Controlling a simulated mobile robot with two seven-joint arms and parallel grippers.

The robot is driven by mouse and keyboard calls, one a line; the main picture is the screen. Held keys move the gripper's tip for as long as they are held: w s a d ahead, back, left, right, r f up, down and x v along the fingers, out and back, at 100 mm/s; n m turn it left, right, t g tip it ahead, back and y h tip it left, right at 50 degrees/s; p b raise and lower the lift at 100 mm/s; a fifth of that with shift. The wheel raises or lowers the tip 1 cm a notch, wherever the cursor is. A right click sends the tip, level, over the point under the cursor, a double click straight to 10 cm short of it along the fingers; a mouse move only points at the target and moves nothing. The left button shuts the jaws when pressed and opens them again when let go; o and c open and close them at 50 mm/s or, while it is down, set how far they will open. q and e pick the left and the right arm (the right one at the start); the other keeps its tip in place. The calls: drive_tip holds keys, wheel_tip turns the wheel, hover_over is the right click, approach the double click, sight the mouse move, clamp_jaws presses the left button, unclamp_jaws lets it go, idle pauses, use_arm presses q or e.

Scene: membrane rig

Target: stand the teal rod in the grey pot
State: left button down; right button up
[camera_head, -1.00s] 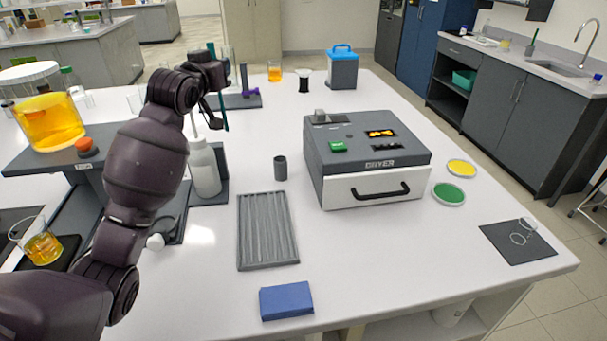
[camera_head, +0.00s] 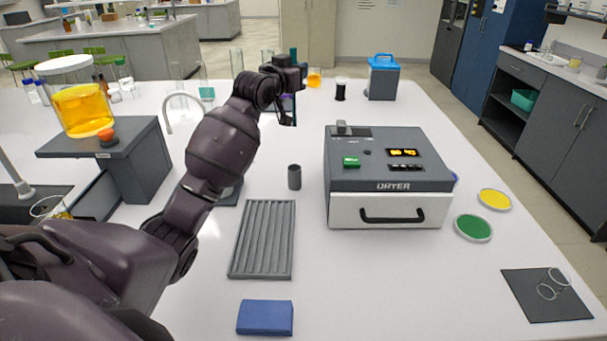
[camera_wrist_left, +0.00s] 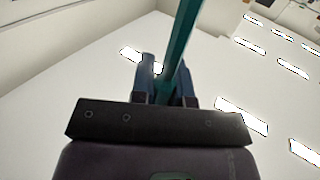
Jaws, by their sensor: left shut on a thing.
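The teal rod shows in the left wrist view (camera_wrist_left: 181,48), rising from between the two fingers of my left gripper (camera_wrist_left: 165,90), which is shut on it. In the head view my left gripper (camera_head: 292,76) is over the far part of the bench, with the teal rod's upper end (camera_head: 293,54) showing just above it, about upright. The rod's lower part is hard to make out against the dark gripper. The small dark grey pot (camera_head: 294,177) stands upright on the bench, nearer than the gripper and below it in the picture, apart from the rod. My right gripper is out of view.
The dryer (camera_head: 388,175) stands right of the pot. A grey ribbed tray (camera_head: 262,240) and a blue block (camera_head: 265,317) lie in front. A black spool (camera_head: 340,89) and a blue-lidded box (camera_head: 382,78) stand behind. Bench around the pot is clear.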

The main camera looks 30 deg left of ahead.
use_arm(q)
wheel_tip(320, 180, down, 20)
drive_tip(key=b, duration=0.1)
drive_tip(key=shift+s+r, duration=0.15)
drive_tip(key=shift+r, duration=0.1)
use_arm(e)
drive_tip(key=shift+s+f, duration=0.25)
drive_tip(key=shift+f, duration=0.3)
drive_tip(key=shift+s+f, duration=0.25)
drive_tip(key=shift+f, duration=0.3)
use_arm(q)
drive_tip(key=shift+a, duration=0.1)
drive_tip(key=shift+f+b, duration=0.15)
drive_tip(key=shift+b, duration=0.15)
drive_tip(key=c, duration=1.2)
unclamp_jaws()
drive_tip(key=shift+o, duration=0.5)
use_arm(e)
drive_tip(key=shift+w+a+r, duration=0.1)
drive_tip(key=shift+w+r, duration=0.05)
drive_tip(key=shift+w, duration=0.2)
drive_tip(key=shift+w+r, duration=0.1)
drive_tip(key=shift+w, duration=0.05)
